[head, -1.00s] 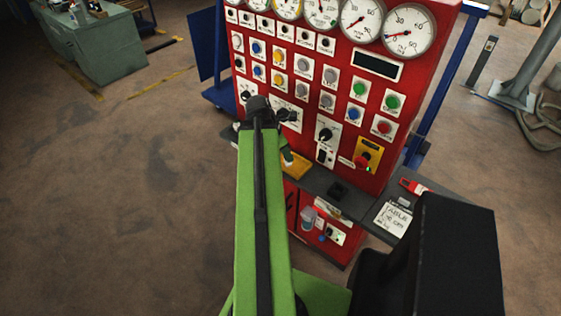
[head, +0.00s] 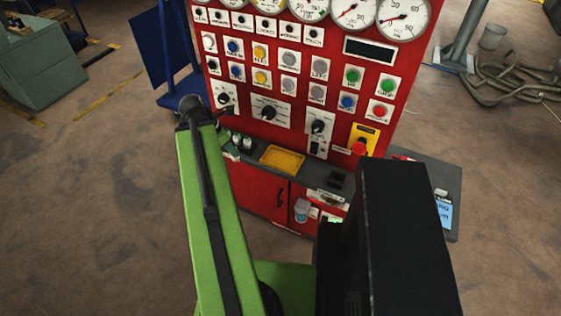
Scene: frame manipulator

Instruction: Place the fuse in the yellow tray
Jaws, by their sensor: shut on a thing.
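The yellow tray (head: 282,159) lies flat on the grey ledge of the red panel, in the middle of the head view. No object shows in it. My gripper (head: 229,148) is at the end of my green arm, to the left of the tray, small and partly hidden by the arm. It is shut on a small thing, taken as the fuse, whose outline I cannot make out. Small dark and pale items (head: 246,144) show on the ledge between my gripper and the tray; I cannot tell what they are.
The red panel (head: 334,87) with knobs, buttons and gauges rises right behind the ledge. A black item (head: 338,179) lies on the ledge right of the tray. A red emergency button (head: 359,147) juts out above it. Open floor lies to the left.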

